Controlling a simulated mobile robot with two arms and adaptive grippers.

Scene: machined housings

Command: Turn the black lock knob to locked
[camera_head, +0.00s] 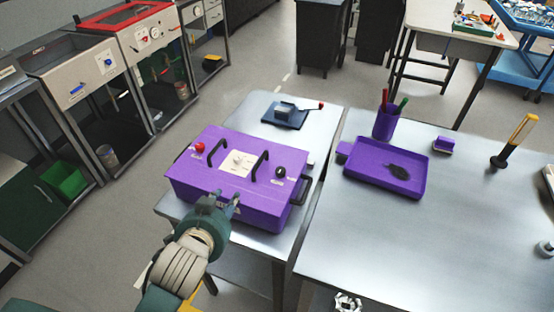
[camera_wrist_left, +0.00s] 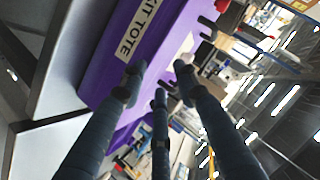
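The black lock knob (camera_head: 280,172) is a small round knob on the right part of the purple tote's lid, beside a small label. Which way it is turned is too small to tell. The purple tote (camera_head: 240,202) stands closed on a metal table; its "KIT TOTE" label (camera_wrist_left: 136,28) shows in the left wrist view. My left gripper (camera_head: 225,200) is at the tote's front edge, left of and nearer than the knob. Its three fingers (camera_wrist_left: 158,82) are apart with nothing between them. The knob cannot be made out in the wrist view. My right gripper does not show.
Two black handles (camera_head: 261,165) rise from the lid, one just left of the knob. A red knob (camera_head: 200,147) sits at the lid's left. Behind lies a dark blue tray (camera_head: 291,122). The right table holds a purple tray (camera_head: 381,188) and a purple pen cup (camera_head: 384,125).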

